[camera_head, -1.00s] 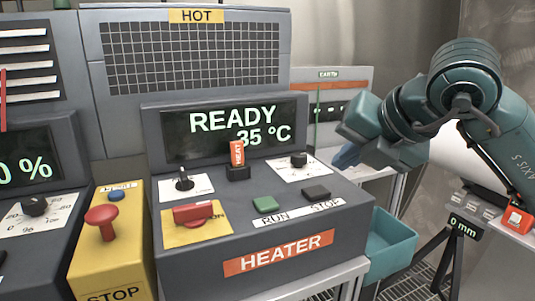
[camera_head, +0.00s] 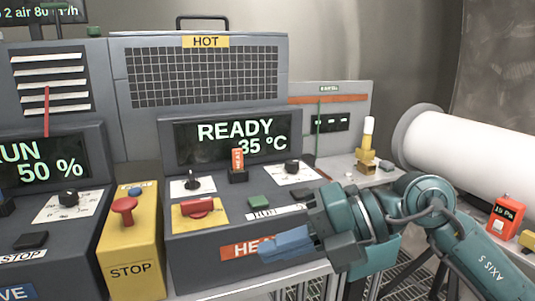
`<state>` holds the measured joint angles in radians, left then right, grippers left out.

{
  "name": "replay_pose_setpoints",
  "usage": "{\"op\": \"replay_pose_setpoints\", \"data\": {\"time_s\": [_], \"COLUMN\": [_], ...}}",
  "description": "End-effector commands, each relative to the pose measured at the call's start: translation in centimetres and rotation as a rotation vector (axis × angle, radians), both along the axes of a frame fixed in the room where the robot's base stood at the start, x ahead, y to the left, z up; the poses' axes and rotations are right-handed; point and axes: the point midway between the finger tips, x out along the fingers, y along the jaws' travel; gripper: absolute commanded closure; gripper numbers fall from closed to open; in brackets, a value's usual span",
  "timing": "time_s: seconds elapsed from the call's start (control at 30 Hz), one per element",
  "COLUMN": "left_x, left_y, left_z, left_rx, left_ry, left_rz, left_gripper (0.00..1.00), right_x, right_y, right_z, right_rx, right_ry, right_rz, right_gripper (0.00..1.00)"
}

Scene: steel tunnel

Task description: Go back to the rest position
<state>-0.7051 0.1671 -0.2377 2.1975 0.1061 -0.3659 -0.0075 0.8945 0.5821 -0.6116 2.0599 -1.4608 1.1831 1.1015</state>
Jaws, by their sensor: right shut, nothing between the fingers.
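My right gripper (camera_head: 287,246) is teal and grey with blue fingers. It is shut and empty, in front of the lower right part of the heater console (camera_head: 195,250). My right arm (camera_head: 430,215) comes in from the lower right. The heater display (camera_head: 235,140) reads READY 35 °C. My left gripper is not in view.
A yellow box with a red STOP button (camera_head: 124,206) stands left of the heater. A console showing 50 % (camera_head: 50,165) is at the far left. A white cylinder (camera_head: 470,150) and an orange gauge (camera_head: 505,216) are at the right.

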Motion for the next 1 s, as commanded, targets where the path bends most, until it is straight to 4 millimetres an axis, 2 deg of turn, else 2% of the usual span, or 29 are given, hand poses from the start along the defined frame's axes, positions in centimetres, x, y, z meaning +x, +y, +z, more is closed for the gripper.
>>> {"op": "replay_pose_setpoints", "data": {"time_s": [0.07, 0.17, 0.3, 0.4, 0.47, 0.57, 0.67, 0.7, 0.8, 0.9, 1.0], "left_x": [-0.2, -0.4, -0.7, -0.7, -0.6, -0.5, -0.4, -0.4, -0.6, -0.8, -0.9], "left_y": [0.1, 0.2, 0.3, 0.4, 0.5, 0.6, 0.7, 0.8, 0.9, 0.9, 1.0], "left_z": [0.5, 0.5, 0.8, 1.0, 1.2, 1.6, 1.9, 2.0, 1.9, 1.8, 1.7], "left_rx": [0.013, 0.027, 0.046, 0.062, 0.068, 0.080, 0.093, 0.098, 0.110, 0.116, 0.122], "left_ry": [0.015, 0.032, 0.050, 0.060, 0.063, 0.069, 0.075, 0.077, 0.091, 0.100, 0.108], "left_rz": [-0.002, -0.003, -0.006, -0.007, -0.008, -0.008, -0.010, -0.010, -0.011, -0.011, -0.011], "left_gripper": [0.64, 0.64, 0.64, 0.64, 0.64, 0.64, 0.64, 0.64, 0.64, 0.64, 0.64], "right_x": [-1.5, -2.0, -0.3, 1.9, 3.1, 4.2, 3.3, 2.3, -1.0, -4.7, -7.7], "right_y": [1.5, 2.1, 0.5, -1.8, -3.5, -6.4, -9.1, -10.0, -11.5, -12.2, -12.5], "right_z": [0.8, 2.1, 2.6, 0.8, -1.4, -6.8, -13.9, -16.7, -22.8, -27.2, -29.9], "right_rx": [0.210, 0.493, 0.856, 1.064, 1.158, 1.254, 1.263, 1.245, 1.165, 1.068, 0.990], "right_ry": [0.108, 0.236, 0.423, 0.566, 0.659, 0.819, 0.991, 1.057, 1.207, 1.329, 1.415], "right_rz": [0.056, 0.051, -0.103, -0.308, -0.462, -0.756, -1.070, -1.186, -1.429, -1.602, -1.707], "right_gripper": [1.00, 1.00, 1.00, 1.00, 1.00, 1.00, 1.00, 1.00, 1.00, 1.00, 1.00]}}
